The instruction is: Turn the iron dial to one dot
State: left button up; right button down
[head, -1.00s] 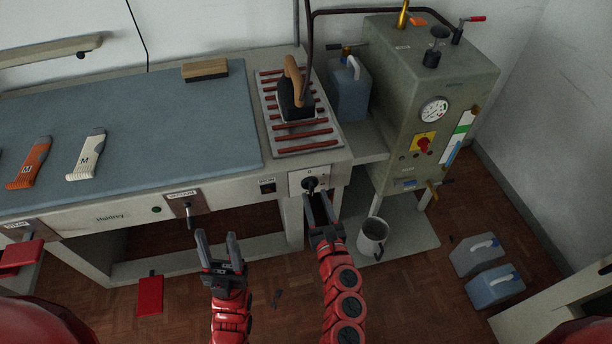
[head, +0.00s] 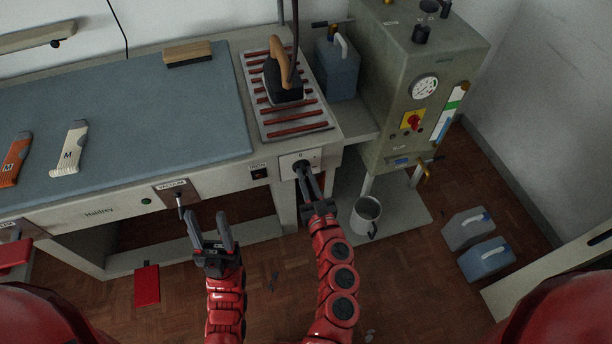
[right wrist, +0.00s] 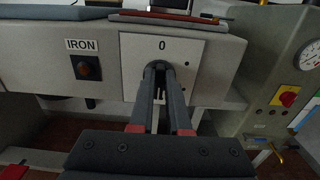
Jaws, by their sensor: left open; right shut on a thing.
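The iron dial is a dark knob (head: 300,166) on a pale square plate (head: 312,157) on the table's front, under the iron rest. In the right wrist view the plate (right wrist: 190,50) shows a 0 at the top and dots at its right side. My right gripper (head: 304,174) is shut on the knob (right wrist: 159,66), its fingers (right wrist: 158,80) on either side of it. The knob's pointer is hidden or too small to read. My left gripper (head: 208,229) is open and empty, in front of the table near the VACUUM lever (head: 180,203).
The iron (head: 284,80) stands on the red-barred rest (head: 297,114) above the dial. An IRON switch (head: 259,174) is left of the plate. The grey boiler (head: 398,110) stands at the right, with a metal pail (head: 365,215) below. Blue canisters (head: 486,259) are on the floor.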

jog(key=shift+n, duration=0.3)
jog(key=n+b, duration=0.1)
jog(key=n, duration=0.6)
jog(key=f+n+b, duration=0.1)
jog(key=n+b, duration=0.1)
jog(key=n, duration=0.6)
jog(key=a+n+b, duration=0.1)
jog(key=n, duration=0.7)
jog(key=shift+s+f+b, duration=0.15)
jog(key=shift+f+b, duration=0.2)
dwell(0.4)
jog(key=c, duration=0.9)
grip_release()
